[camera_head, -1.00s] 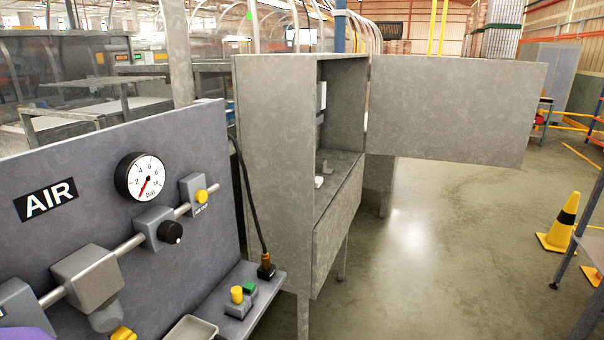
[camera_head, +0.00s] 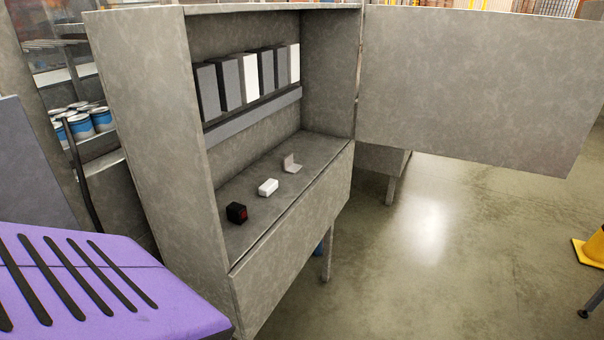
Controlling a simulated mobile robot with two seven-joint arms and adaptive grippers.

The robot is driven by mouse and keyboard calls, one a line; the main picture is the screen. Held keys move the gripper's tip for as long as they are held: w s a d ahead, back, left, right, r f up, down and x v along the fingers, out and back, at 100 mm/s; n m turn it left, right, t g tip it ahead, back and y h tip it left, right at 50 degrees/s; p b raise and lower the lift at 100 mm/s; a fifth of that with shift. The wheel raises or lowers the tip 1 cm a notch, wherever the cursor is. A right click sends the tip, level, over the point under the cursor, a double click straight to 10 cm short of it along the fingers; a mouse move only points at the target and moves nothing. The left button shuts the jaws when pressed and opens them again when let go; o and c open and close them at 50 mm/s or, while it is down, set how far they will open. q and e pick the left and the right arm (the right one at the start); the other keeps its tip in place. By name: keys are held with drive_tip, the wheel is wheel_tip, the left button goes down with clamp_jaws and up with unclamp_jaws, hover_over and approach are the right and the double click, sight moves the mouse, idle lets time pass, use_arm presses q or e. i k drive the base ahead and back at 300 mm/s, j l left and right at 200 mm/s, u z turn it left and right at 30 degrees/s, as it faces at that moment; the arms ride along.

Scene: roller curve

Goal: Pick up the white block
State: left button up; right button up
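A small white block (camera_head: 268,187) lies on the inner shelf of an open grey cabinet (camera_head: 228,213) in the head view. A black block with a reddish face (camera_head: 237,212) sits to its left and nearer to me. A small grey angled bracket (camera_head: 291,164) sits to its right and farther back. The three stand apart from each other. Taller white and dark grey modules (camera_head: 250,78) stand in a row on a rail at the cabinet's back wall. Neither of my grippers shows in this view.
The cabinet's door (camera_head: 480,85) stands swung open to the right. A purple slotted surface (camera_head: 90,285) fills the lower left. Blue and white cans (camera_head: 90,122) stand behind at left. A yellow cone (camera_head: 592,247) is at far right. The floor (camera_head: 430,255) between is clear.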

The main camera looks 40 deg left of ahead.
sight(266, 190)
drive_tip(key=i+l+u, duration=0.1)
drive_tip(key=i+u, duration=0.3)
drive_tip(key=i, duration=1.2)
drive_tip(key=i+l+u, duration=0.1)
drive_tip(key=i+u, duration=0.15)
drive_tip(key=u, duration=0.2)
drive_tip(key=i+l+u, duration=0.15)
drive_tip(key=u, duration=0.3)
drive_tip(key=i+l+u, duration=0.25)
drive_tip(key=u, duration=0.2)
drive_tip(key=l+u, duration=0.1)
drive_tip(key=u, duration=0.3)
drive_tip(key=i+l+u, duration=0.1)
drive_tip(key=u, duration=0.25)
drive_tip(key=l+u, duration=0.25)
drive_tip(key=u, duration=0.15)
drive_tip(key=l+u, duration=0.15)
drive_tip(key=u, duration=0.25)
drive_tip(key=l+u, duration=0.4)
drive_tip(key=k+l+u, duration=0.1)
drive_tip(key=l+u, duration=0.25)
drive_tip(key=j, duration=0.1)
